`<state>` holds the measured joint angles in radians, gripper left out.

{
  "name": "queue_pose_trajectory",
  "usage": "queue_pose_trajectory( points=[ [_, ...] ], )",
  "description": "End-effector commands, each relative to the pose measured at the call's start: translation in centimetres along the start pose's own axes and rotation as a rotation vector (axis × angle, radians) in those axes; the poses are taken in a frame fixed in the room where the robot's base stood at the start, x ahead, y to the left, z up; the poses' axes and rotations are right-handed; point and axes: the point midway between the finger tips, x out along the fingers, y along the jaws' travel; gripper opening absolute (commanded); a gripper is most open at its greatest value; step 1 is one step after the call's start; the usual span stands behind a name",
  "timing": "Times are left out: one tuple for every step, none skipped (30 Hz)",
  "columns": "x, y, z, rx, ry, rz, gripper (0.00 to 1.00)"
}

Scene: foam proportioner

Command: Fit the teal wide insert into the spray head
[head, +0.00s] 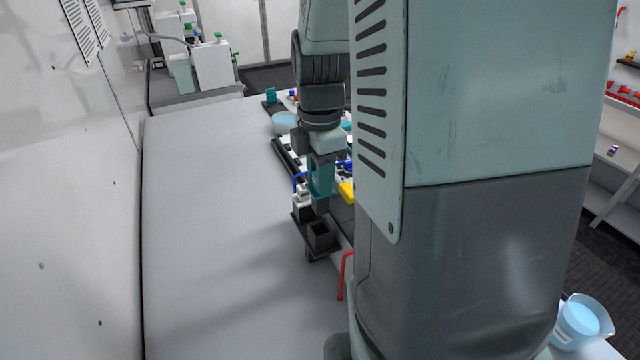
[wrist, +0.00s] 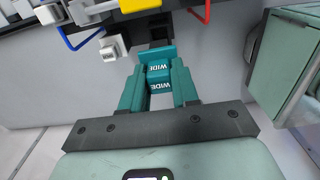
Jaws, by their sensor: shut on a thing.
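The teal wide insert (wrist: 159,72) is a block with white "WIDE" lettering. It sits between the two teal fingers of my gripper (wrist: 158,85) in the wrist view, and the gripper is shut on it. In the head view my gripper (head: 321,180) points down over the near end of the bench equipment, and the insert cannot be told apart from the fingers there. I cannot clearly identify the spray head. A white block (wrist: 112,48) with a dark opening is left of the insert in the wrist view, apart from it.
A black square open holder (head: 320,236) stands below my gripper. A red bent tube (head: 345,275), a blue tube (wrist: 78,40) and a yellow piece (head: 346,191) are close by. A bowl of blue liquid (head: 284,122) stands farther back. The bench (head: 215,220) is clear on the left.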

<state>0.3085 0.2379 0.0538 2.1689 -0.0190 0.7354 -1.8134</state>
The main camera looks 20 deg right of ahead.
Motion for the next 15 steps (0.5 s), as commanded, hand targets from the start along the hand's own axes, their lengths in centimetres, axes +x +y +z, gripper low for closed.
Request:
queue_pose_trajectory(
  points=[
    [0.0, 0.0, 0.0, 0.000, 0.000, 0.000, 0.00],
    [0.0, 0.0, 0.0, 0.000, 0.000, 0.000, 0.00],
    [0.0, 0.0, 0.0, 0.000, 0.000, 0.000, 0.00],
    [0.0, 0.0, 0.0, 0.000, 0.000, 0.000, 0.00],
    [0.0, 0.0, 0.0, 0.000, 0.000, 0.000, 0.00],
    [0.0, 0.0, 0.0, 0.001, 0.000, 0.000, 0.00],
    [0.0, 0.0, 0.0, 0.004, 0.000, 0.000, 0.00],
    [0.0, 0.1, -0.1, 0.010, 0.000, 0.001, 0.00],
    [-0.1, 0.2, -0.1, 0.024, 0.000, 0.001, 0.00],
    [-0.2, 0.2, -0.3, 0.041, 0.000, 0.001, 0.00],
    [-0.3, 0.4, -0.4, 0.063, 0.000, 0.002, 0.00],
    [-0.4, 0.6, -0.6, 0.101, 0.000, 0.002, 0.00],
    [-0.6, 0.8, -0.8, 0.136, 0.000, 0.002, 0.00],
    [-0.8, 0.9, -1.0, 0.178, 0.000, 0.002, 0.00],
    [-1.1, 1.2, -1.4, 0.240, 0.000, 0.003, 0.00]
  ],
)
